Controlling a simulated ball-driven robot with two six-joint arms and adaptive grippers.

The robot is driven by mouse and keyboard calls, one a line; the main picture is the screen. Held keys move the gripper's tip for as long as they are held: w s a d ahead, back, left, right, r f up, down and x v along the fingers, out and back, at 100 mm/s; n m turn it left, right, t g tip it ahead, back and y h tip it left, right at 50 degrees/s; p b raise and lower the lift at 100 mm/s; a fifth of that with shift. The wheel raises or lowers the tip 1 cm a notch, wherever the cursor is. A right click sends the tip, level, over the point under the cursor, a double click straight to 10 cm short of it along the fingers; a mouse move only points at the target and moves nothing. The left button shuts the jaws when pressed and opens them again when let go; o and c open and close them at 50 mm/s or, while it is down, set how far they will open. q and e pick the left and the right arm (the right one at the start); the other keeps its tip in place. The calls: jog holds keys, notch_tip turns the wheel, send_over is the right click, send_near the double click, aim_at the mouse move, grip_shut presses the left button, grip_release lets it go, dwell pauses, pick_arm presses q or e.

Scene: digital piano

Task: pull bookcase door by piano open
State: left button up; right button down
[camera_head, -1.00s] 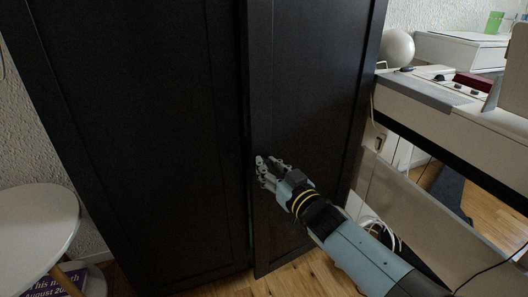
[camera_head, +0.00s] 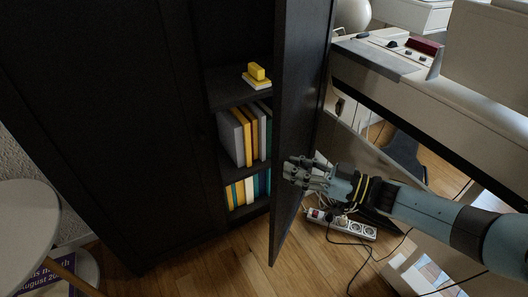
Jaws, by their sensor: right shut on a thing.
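The black bookcase has a left door (camera_head: 110,120) that is closed and a right door (camera_head: 297,110), by the piano, that stands well open and swings out toward me. Behind it I see shelves with several books (camera_head: 245,135) and a yellow object (camera_head: 256,72). My right gripper (camera_head: 292,171) is at the lower part of the open door, shut at its edge. The fingers hide the exact place of contact and any handle. My left gripper is not in view.
The white digital piano (camera_head: 400,70) stands close on the right of the open door. A power strip (camera_head: 341,224) with cables lies on the wooden floor (camera_head: 225,270). A white round table (camera_head: 25,235) is at the left.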

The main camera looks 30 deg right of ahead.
pick_arm(q)
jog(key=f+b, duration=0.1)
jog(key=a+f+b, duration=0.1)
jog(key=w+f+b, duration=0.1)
jog(key=b, duration=0.1)
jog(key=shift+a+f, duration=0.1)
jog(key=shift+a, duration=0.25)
pick_arm(e)
jog(key=s+d+n+g+y, duration=0.2)
jog(key=s+d, duration=0.6)
jog(key=d, duration=0.5)
jog(key=shift+s+d, duration=0.15)
jog(key=shift+s, duration=0.25)
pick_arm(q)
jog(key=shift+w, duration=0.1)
pick_arm(e)
jog(key=c, duration=1.2)
grip_release()
jog(key=shift+w, duration=0.15)
jog(key=shift+c, duration=0.2)
jog(key=shift+o, duration=0.5)
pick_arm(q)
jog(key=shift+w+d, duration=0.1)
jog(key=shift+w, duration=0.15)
